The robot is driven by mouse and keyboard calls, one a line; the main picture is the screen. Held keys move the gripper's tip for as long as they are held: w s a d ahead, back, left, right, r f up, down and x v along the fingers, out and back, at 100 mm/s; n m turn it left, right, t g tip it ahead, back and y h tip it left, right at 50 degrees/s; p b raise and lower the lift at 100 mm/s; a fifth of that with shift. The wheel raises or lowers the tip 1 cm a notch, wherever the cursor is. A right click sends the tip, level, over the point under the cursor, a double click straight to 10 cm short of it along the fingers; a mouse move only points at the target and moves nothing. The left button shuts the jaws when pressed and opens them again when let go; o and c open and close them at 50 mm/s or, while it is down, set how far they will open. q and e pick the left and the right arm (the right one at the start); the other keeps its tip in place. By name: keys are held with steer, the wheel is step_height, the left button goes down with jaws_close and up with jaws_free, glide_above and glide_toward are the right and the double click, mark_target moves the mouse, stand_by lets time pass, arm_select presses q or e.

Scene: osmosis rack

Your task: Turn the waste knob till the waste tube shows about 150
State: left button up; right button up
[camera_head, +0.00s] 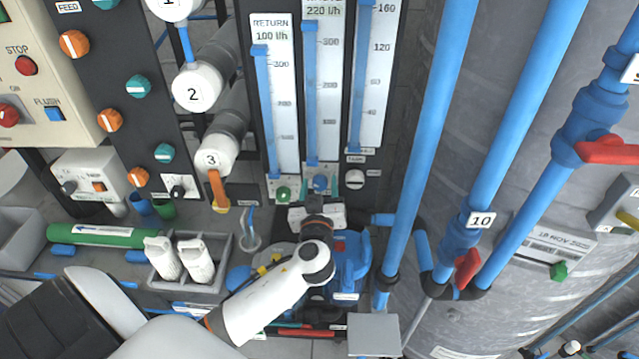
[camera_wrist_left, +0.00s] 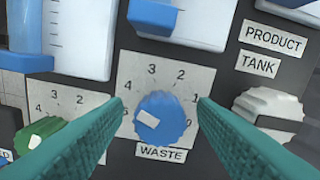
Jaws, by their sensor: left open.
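The blue waste knob (camera_head: 320,183) sits on the panel below the middle flow tube. My right gripper is not in view.
A green knob (camera_head: 283,194) is close on the left and a white PRODUCT TANK knob (camera_head: 355,178) close on the right. The return tube (camera_head: 275,100) reads 100 l/h. Blue pipes (camera_head: 430,130) with red valve handles stand to the right.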

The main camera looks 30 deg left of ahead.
arm_select(q)
steer(key=shift+w, duration=0.1)
steer(key=c, duration=1)
steer(key=shift+o, duration=0.2)
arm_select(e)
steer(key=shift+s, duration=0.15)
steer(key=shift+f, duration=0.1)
